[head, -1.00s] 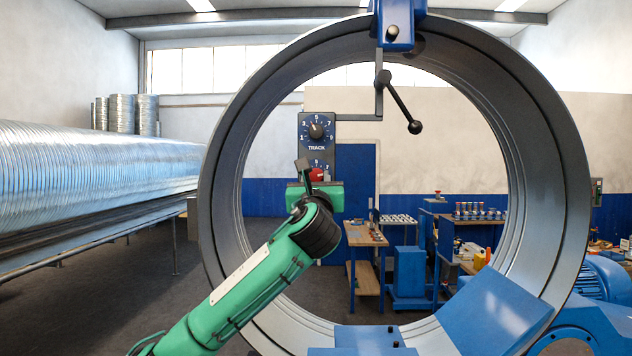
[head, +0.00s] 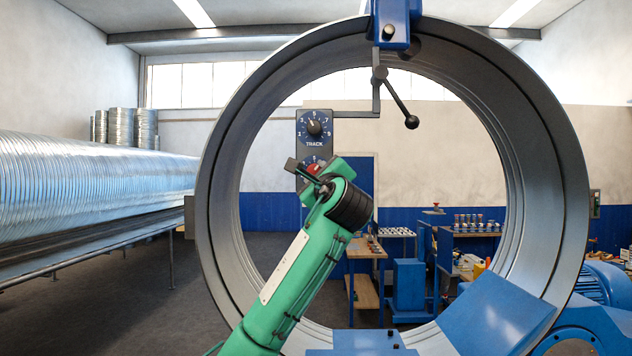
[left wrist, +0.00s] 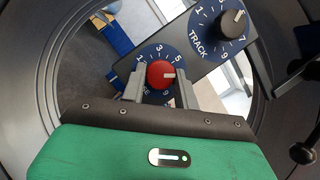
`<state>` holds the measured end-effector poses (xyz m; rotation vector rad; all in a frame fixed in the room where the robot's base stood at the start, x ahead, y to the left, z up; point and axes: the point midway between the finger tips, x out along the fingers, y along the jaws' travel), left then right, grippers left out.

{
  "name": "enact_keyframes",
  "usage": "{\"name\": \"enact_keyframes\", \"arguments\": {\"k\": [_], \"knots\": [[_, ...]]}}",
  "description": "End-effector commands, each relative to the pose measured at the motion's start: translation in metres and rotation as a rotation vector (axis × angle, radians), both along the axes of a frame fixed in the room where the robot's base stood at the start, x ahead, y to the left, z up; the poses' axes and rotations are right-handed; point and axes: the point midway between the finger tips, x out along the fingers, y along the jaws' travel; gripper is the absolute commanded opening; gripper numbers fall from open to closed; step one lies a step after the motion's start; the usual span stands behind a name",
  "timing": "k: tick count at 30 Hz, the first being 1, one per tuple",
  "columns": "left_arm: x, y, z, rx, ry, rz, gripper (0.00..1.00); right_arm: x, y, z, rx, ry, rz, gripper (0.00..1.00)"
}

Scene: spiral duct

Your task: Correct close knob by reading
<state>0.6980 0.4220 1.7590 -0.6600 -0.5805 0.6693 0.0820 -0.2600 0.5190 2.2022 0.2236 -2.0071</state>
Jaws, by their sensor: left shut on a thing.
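A grey control panel (head: 335,115) hangs inside the large metal ring. Its upper dial has a black knob (head: 314,128) marked TRACK, which also shows in the left wrist view (left wrist: 233,24). Below it is a red knob (left wrist: 160,74) on a blue numbered dial; its white line points right in the left wrist view, below the 5. In the head view my left wrist partly covers this dial (head: 310,161). My right gripper is not in view.
The metal ring (head: 215,200) surrounds the panel and my left arm. A black-ended lever (head: 412,122) hangs right of the panel. A blue block (head: 497,312) sits at the ring's lower right. Ribbed ducts (head: 90,185) lie on a rack at left.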

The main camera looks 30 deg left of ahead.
Motion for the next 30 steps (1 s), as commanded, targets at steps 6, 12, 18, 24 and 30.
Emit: {"name": "enact_keyframes", "arguments": {"k": [6,12,18,24,30], "knots": [[0.0,-0.0009,0.0007,-0.086,-0.054,-0.001,0.08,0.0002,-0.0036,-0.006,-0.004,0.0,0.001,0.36],[0.0002,-0.0006,0.0011,-0.123,-0.076,0.0,0.08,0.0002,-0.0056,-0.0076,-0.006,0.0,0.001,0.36],[0.0003,-0.0006,0.0013,-0.133,-0.081,0.0,0.08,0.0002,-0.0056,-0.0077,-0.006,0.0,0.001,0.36],[0.0002,-0.0006,0.0013,-0.132,-0.081,0.0,0.08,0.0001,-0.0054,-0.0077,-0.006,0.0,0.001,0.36],[0.0002,-0.0006,0.0013,-0.132,-0.081,0.0,0.52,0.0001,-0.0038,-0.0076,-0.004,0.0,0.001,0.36]]}}
